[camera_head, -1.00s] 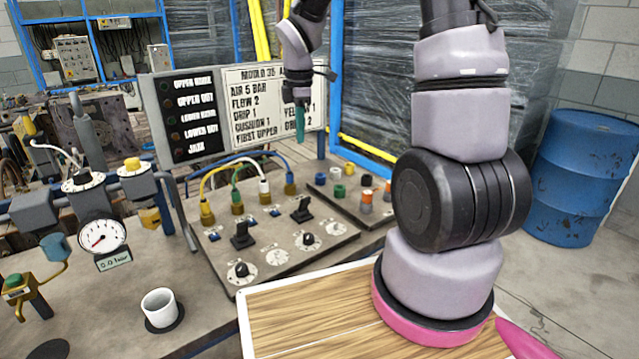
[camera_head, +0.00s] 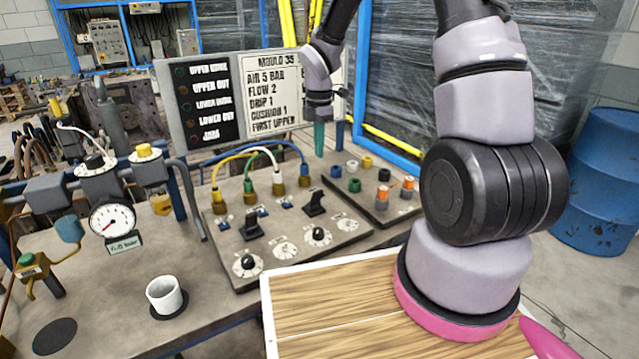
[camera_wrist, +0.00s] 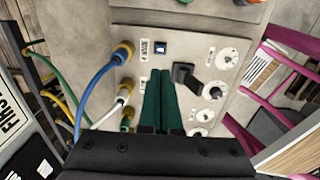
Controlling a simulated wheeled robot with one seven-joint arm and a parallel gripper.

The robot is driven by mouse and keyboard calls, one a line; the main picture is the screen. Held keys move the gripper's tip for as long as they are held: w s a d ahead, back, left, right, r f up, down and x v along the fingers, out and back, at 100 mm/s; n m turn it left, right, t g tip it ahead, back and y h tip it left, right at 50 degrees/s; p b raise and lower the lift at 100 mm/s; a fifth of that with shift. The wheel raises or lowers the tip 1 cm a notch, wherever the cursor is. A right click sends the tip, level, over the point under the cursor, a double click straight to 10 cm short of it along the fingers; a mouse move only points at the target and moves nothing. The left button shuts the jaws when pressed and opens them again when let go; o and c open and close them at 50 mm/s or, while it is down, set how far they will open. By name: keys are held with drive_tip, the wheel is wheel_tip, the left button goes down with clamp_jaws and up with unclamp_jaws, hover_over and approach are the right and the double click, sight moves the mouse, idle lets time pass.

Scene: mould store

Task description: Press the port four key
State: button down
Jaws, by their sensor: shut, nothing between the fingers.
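The valve panel (camera_head: 225,262) lies on the bench with a row of brass ports carrying yellow, green, white and blue hoses. Small blue keys (camera_head: 262,210) sit beside the ports. In the wrist view one blue key (camera_wrist: 160,48) shows next to the brass port with the blue hose (camera_wrist: 123,52); its label is too small to read. My gripper (camera_head: 319,150) is shut and empty, its green fingers pointing down above the far right end of the port row. In the wrist view its fingertips (camera_wrist: 162,73) appear just below that key, apart from it. The fingers may hide other keys.
Black levers (camera_head: 314,204) and round dials (camera_head: 318,236) stand on the panel close to the keys. A side plate (camera_head: 372,208) with coloured caps lies to the right. A sign board (camera_head: 265,100) stands behind. A white cup (camera_head: 164,293) and pressure gauge (camera_head: 112,218) are at left.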

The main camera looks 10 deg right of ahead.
wheel_tip(320, 180, down, 12)
drive_tip(key=shift+r, duration=0.25)
idle(0.3)
